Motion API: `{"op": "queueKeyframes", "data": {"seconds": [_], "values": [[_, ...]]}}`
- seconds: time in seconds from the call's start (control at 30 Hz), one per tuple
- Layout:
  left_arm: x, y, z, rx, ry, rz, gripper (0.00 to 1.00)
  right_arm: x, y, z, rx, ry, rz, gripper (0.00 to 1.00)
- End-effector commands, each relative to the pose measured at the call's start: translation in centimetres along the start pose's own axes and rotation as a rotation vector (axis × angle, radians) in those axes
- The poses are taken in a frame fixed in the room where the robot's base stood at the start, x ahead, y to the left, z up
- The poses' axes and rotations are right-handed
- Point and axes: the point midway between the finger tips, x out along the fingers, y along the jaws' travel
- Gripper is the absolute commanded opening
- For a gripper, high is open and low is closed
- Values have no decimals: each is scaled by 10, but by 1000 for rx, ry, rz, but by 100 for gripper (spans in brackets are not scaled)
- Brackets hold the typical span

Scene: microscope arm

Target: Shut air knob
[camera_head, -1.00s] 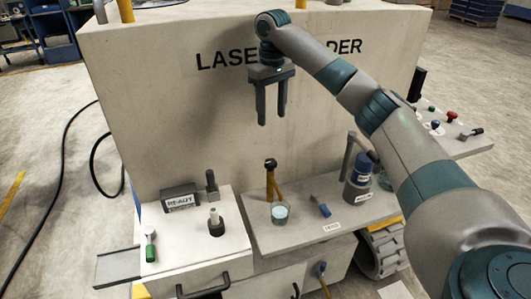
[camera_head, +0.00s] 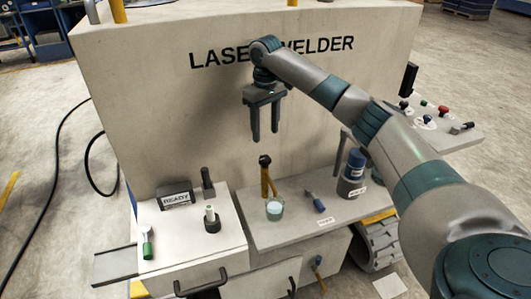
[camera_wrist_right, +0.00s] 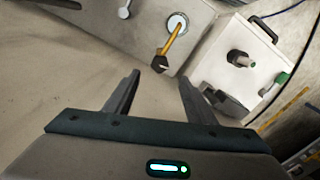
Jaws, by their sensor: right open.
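My right gripper (camera_head: 265,135) is open and empty, fingers pointing down in front of the welder's upright face. Below its fingertips, and apart from them, a yellow pipe (camera_head: 265,182) with a black head (camera_head: 265,160) rises by a glass cup (camera_head: 275,209). In the right wrist view the open fingers (camera_wrist_right: 158,80) point toward that black head (camera_wrist_right: 160,64). I cannot tell which part is the air knob. My left gripper is out of view.
A READY sign (camera_head: 176,199), a green-handled lever (camera_head: 147,243) and a white-topped post (camera_head: 211,218) stand on the left box. A blue-capped bottle (camera_head: 354,172) stands on the right shelf. A panel with several knobs (camera_head: 440,120) is behind my right arm.

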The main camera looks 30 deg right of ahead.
Motion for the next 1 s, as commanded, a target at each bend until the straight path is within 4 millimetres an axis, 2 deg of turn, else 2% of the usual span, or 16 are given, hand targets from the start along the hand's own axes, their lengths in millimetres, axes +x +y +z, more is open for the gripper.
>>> {"op": "queueKeyframes", "data": {"seconds": [0.3,0.5,0.7,1.0], "values": [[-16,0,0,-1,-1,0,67,57,0,1,1,-3,0,50],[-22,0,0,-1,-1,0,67,86,0,1,0,-2,0,50],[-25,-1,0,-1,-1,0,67,102,0,0,-1,-1,1,50],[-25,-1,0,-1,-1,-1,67,105,0,0,-1,1,1,50]]}}
